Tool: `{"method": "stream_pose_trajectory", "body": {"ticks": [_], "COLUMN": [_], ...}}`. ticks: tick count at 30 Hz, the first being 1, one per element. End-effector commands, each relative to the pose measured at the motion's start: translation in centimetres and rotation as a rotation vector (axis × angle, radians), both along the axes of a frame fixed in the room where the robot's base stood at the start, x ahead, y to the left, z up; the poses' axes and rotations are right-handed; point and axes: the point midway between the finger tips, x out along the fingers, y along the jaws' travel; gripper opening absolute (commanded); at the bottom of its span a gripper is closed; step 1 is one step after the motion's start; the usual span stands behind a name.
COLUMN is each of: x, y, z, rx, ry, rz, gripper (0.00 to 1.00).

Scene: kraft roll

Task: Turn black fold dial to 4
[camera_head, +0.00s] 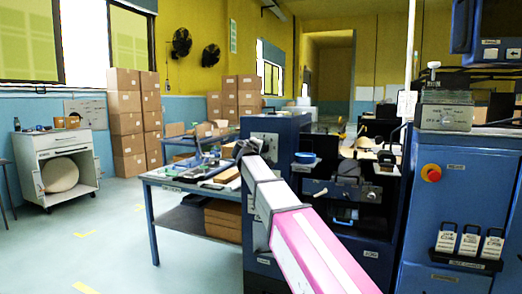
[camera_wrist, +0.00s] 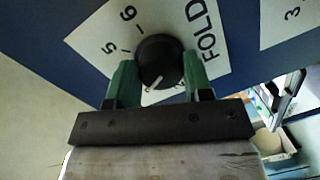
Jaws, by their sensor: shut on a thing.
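The black fold dial (camera_wrist: 161,50) is a round knob on a white label plate (camera_wrist: 203,15) marked FOLD, in the wrist view. My gripper (camera_wrist: 159,72) has its two green fingers on either side of the knob, shut on it. The dial's white pointer mark faces down and slightly left in that view, towards my gripper. The numbers 6 and 5 show to the left of the knob. The lower part of the scale is hidden by my gripper. In the head view my gripper (camera_head: 247,148) is at the blue machine, and the dial is not clear there.
A second white label with a 3 (camera_wrist: 290,14) is at the upper right of the wrist view. A blue-framed bench (camera_head: 185,183) with loose items stands left of the blue machine (camera_head: 285,124). A blue cabinet (camera_head: 445,200) with a red knob stands right. Floor at left is open.

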Motion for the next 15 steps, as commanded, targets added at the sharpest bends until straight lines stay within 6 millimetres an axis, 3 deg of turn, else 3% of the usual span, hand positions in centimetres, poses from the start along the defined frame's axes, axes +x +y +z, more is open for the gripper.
{"method": "stream_pose_trajectory", "body": {"ticks": [15], "x": [-0.14], "y": [-0.05], "z": [-0.16], "rx": [0.346], "ry": [-0.123], "rz": [0.000], "gripper": [0.23]}}
